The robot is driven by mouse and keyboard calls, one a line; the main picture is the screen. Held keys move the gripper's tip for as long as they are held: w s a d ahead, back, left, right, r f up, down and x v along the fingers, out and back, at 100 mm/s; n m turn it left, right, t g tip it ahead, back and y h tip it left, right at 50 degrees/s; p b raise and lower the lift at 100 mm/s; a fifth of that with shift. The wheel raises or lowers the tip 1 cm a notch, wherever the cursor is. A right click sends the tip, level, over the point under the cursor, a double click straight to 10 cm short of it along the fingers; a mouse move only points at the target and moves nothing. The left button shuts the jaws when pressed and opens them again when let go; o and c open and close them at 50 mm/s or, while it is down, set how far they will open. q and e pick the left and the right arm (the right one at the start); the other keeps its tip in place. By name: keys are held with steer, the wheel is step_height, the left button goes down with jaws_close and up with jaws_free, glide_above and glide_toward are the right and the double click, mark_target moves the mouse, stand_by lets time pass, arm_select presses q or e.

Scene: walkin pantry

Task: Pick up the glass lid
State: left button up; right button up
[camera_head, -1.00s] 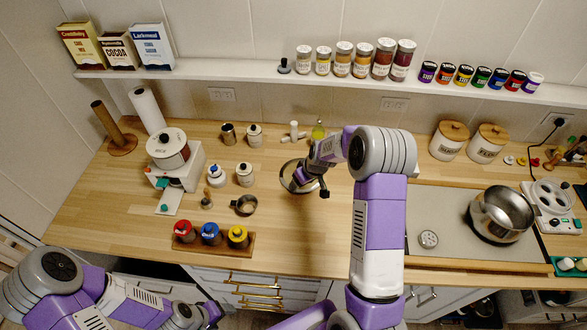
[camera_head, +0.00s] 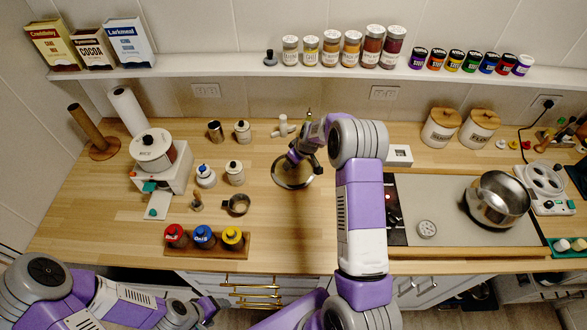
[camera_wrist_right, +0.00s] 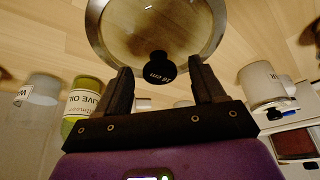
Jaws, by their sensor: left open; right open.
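The glass lid (camera_head: 291,184) is round and clear with a metal rim and lies on the wooden counter, partly hidden by my right gripper in the head view. In the right wrist view the lid (camera_wrist_right: 135,25) fills the upper middle, and its black knob (camera_wrist_right: 158,68) shows between the finger ends. My right gripper (camera_wrist_right: 160,72) is open, with a finger on each side of the knob in the picture; I cannot tell whether they touch it. My left gripper (camera_head: 208,308) is open and empty at the lower left, before the counter's front edge, far from the lid.
An olive oil bottle (camera_wrist_right: 84,104) and a white canister (camera_wrist_right: 264,84) show near the right gripper. A dark pan-like cup (camera_head: 238,204) and a rack of coloured jars (camera_head: 203,238) stand left of the lid. A pot (camera_head: 497,200) is at right. Counter before the lid is clear.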

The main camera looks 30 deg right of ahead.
steer(key=shift+c, duration=0.3)
jaws_close()
steer(key=shift+r, duration=0.15)
